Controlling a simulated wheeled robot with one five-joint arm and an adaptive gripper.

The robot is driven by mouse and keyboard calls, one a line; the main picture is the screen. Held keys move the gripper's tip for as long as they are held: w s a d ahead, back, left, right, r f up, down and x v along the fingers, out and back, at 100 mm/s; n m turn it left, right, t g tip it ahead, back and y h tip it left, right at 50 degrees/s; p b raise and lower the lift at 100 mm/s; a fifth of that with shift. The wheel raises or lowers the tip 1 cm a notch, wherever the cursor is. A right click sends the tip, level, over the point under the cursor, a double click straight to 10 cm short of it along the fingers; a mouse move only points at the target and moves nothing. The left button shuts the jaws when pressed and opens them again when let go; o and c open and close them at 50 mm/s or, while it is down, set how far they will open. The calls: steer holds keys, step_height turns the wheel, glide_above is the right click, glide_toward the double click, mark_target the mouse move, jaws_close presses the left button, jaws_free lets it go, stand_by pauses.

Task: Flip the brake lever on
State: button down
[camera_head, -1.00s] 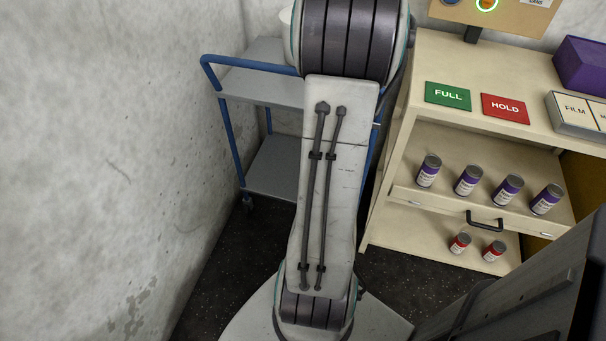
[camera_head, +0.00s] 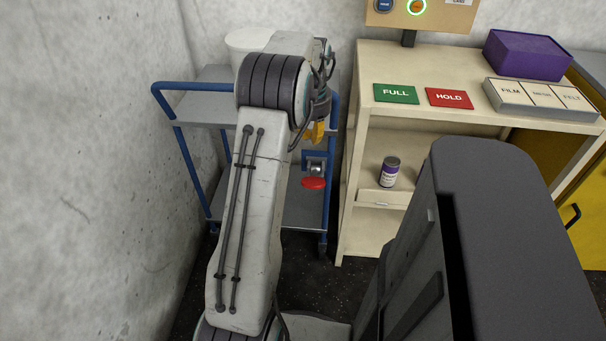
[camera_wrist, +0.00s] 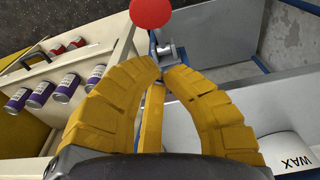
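The brake lever (camera_head: 313,183) has a flat round red knob on a grey metal bracket at the blue cart's right-hand post. In the wrist view the red knob (camera_wrist: 152,13) is at the top edge, with its bracket (camera_wrist: 165,48) just beyond my fingertips. My gripper (camera_wrist: 159,65) has curved yellow fingers whose tips come together with nothing seen between them. In the head view my gripper (camera_head: 316,132) shows as a small yellow part just above the lever, partly behind my arm. The fingertips look close to the bracket; I cannot tell whether they touch.
The blue-railed cart (camera_head: 180,86) carries a white drum (camera_head: 243,40), marked WAX in the wrist view (camera_wrist: 290,150). A beige shelf unit (camera_head: 345,200) stands right of the cart, with cans (camera_head: 389,171). A concrete wall (camera_head: 80,150) bounds the left.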

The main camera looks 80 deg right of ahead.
steer(key=shift+f, duration=0.1)
steer(key=b, duration=0.3)
glide_toward(311, 178)
steer(key=f, duration=0.1)
steer(key=d+f, duration=0.1)
steer(key=f, duration=0.3)
steer(key=shift+d+f, duration=0.2)
steer(key=shift+d, duration=0.05)
steer(key=shift+a+f+b, duration=0.2)
steer(key=shift+f+b, duration=0.05)
steer(key=shift+f, duration=0.2)
steer(key=shift+a+f+b, duration=0.2)
steer(key=shift+a+f, duration=0.05)
steer(key=shift+f, duration=0.15)
steer(key=shift+f, duration=0.1)
